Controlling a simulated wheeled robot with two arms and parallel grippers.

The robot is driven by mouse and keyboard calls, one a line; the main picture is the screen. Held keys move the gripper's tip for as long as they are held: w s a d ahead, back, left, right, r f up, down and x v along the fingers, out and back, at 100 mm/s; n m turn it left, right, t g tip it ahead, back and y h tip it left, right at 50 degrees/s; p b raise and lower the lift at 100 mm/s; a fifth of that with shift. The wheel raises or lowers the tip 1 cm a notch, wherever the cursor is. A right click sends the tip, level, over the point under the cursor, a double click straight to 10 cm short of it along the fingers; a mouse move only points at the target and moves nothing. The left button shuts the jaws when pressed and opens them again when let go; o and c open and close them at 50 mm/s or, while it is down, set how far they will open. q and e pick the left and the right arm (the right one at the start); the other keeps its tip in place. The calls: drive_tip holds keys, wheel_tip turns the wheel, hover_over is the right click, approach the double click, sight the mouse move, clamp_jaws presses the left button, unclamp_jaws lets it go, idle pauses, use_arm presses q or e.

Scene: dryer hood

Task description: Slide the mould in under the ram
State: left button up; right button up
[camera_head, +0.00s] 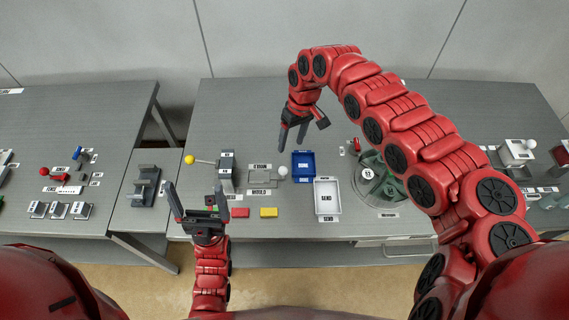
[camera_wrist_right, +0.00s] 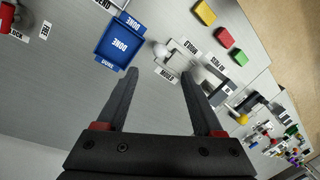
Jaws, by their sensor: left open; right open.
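The grey mould (camera_head: 264,182) lies flat on the table behind its "MOULD" label, with a white ball knob (camera_head: 282,172) at its right end. The knob also shows in the right wrist view (camera_wrist_right: 160,50). The press with the ram (camera_head: 227,165) stands just left of the mould; its lever ends in a yellow ball (camera_head: 189,160). The ram's underside is hard to see. My right gripper (camera_head: 293,142) is open and empty, above and behind the mould's knob. My left gripper (camera_head: 196,200) is open and empty, in front of and left of the press.
A blue "DONE" tray (camera_head: 303,164) and a white "SEND" tray (camera_head: 327,197) stand right of the mould. A red block (camera_head: 239,213) and a yellow block (camera_head: 268,212) lie in front of it. A green round fixture (camera_head: 380,180) is further right, partly behind my right arm.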

sight(284, 168)
drive_tip(key=f, duration=0.3)
drive_tip(key=a+f+p, duration=0.1)
drive_tip(key=f, duration=0.3)
drive_tip(key=s+a+f+p, duration=0.1)
drive_tip(key=f, duration=0.2)
drive_tip(key=shift+a+f, duration=0.1)
drive_tip(key=shift+f, duration=0.25)
drive_tip(key=shift+s+f, duration=0.15)
drive_tip(key=shift+f, duration=0.8)
clamp_jaws()
